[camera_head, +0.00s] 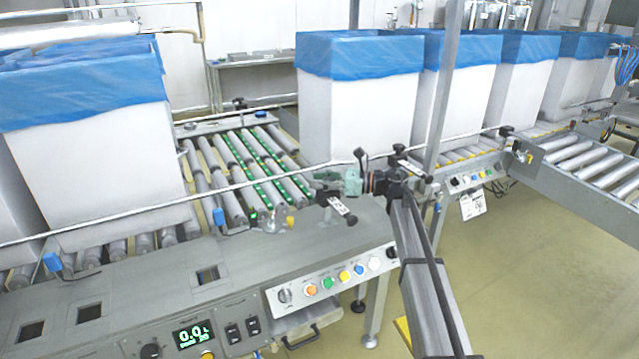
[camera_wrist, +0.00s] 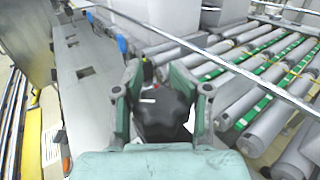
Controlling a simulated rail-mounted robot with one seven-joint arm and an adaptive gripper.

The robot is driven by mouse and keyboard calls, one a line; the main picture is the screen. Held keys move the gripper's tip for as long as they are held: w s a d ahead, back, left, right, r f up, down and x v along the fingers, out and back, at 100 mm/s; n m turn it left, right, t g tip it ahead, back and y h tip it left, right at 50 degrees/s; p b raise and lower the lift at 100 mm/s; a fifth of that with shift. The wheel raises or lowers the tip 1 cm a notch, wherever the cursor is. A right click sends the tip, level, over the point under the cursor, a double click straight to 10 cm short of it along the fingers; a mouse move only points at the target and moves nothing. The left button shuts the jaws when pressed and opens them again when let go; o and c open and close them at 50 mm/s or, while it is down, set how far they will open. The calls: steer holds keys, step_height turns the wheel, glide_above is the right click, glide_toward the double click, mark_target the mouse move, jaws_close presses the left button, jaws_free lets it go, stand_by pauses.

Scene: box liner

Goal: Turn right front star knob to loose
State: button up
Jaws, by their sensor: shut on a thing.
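A black star knob (camera_wrist: 160,115) with a small white mark sits between the two teal fingers of my gripper (camera_wrist: 165,92) in the wrist view. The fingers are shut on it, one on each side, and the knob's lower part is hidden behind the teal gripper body. In the head view my gripper (camera_head: 332,181) is at the rear edge of the grey control console, by the rail. The knob is small and mostly covered there. A white label plate (camera_head: 342,207) with dark marks lies just below the gripper.
A thin metal guide rail (camera_head: 250,182) runs close behind the gripper. A roller conveyor (camera_head: 225,165) with green strips lies beyond it. White boxes with blue liners (camera_head: 85,150) stand left and behind. The console (camera_head: 250,245) carries buttons and a display. Another black knob (camera_head: 399,148) is nearby on the right.

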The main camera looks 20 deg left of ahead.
steer(key=shift+s+d+f+n+g+h+b, duration=0.15)
steer(key=shift+n+g+h+b, duration=0.6)
steer(key=shift+n+g, duration=0.6)
steer(key=shift+s+d+r+n+g+h+b, duration=0.15)
steer(key=shift+n+g+h+b, duration=0.6)
steer(key=shift+g, duration=1)
steer(key=shift+d, duration=0.1)
steer(key=o, duration=0.7)
steer(key=shift+o, duration=1)
steer(key=shift+w+d, duration=0.15)
steer(key=v, duration=1.1)
steer(key=shift+w+d, duration=0.2)
steer(key=shift+w, duration=0.15)
